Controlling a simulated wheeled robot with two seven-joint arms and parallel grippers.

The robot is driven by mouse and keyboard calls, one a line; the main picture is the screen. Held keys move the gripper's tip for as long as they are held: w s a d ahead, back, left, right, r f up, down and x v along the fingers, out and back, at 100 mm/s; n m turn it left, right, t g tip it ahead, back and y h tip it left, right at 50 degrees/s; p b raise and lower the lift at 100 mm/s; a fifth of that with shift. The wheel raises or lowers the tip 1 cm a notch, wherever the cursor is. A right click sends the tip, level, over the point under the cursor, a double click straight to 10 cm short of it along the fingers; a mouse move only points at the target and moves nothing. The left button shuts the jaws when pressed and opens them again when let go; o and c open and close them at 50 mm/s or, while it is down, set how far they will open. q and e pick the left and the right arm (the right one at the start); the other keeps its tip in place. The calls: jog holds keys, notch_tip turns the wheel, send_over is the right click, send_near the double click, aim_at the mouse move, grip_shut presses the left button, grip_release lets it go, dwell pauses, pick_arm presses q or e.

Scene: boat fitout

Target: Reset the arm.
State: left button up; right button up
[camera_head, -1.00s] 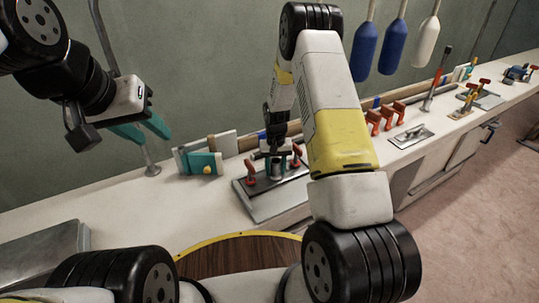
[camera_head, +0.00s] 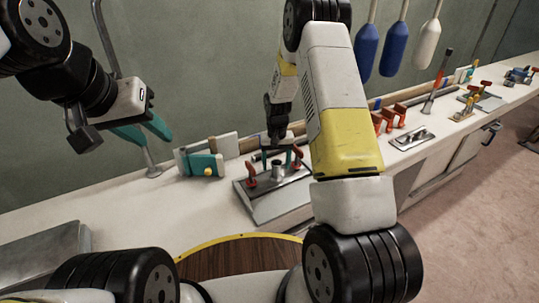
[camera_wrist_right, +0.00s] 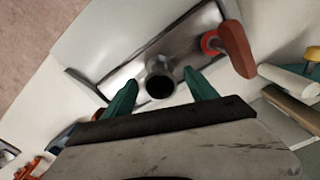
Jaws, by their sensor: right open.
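My right gripper (camera_head: 281,156) is above a metal plate fixture (camera_head: 262,202) on the bench. Its teal fingers are apart and empty in the right wrist view (camera_wrist_right: 162,86).
A teal and white block with a yellow knob (camera_head: 208,171) stands left of the fixture. Red clamps (camera_head: 387,117), a small metal plate (camera_head: 412,138) and an upright red-handled tool (camera_head: 437,80) are to the right. Blue fenders (camera_head: 366,50) hang on the wall.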

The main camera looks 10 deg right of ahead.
jog(key=s+r+t, duration=0.1)
jog(key=s+r, duration=0.2)
jog(key=r, duration=0.6)
jog(key=s+r+t+y, duration=0.1)
jog(key=s+r, duration=0.2)
jog(key=r, duration=0.5)
jog(key=s+r+t, duration=0.1)
jog(key=s+r, duration=0.2)
jog(key=r, duration=0.6)
jog(key=s+r+t, duration=0.1)
jog(key=s+r, duration=0.2)
jog(key=s, duration=0.3)
jog(key=s+r+t, duration=0.1)
jog(key=s+r, duration=0.2)
jog(key=s, duration=0.4)
jog(key=s+r+n+t+y, duration=0.1)
jog(key=s+r, duration=0.2)
jog(key=s, duration=0.4)
jog(key=shift+a+r, duration=0.25)
jog(key=shift+r, duration=0.1)
jog(key=shift+c, duration=0.5)
